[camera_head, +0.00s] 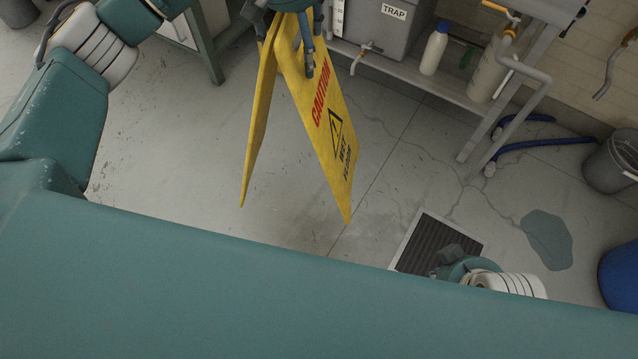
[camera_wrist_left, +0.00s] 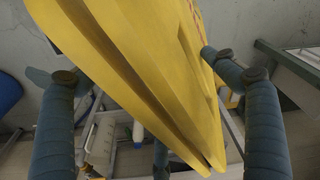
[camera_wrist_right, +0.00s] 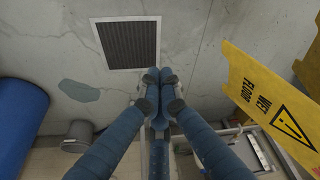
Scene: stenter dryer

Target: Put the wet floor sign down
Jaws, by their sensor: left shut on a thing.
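The yellow wet floor sign (camera_head: 325,115) hangs upright in the head view, its two panels spread a little apart at the bottom. My left gripper (camera_head: 300,40) is shut on its top end. In the left wrist view the sign (camera_wrist_left: 140,70) runs between the fingers. The right wrist view shows its lettered panel (camera_wrist_right: 268,105) at the right. Its lower edges look clear of the floor, but I cannot be sure. My right gripper (camera_wrist_right: 160,80) has its fingertips together with nothing between them; in the head view it (camera_head: 447,258) is partly hidden behind my own teal body part.
A dark floor grate (camera_head: 437,243) lies below my right gripper. A puddle (camera_head: 548,240) is right of it, with a grey bucket (camera_head: 612,160) and blue drum (camera_head: 622,275) beyond. A metal bench (camera_head: 415,75) with bottles stands behind the sign. Floor left of the sign is clear.

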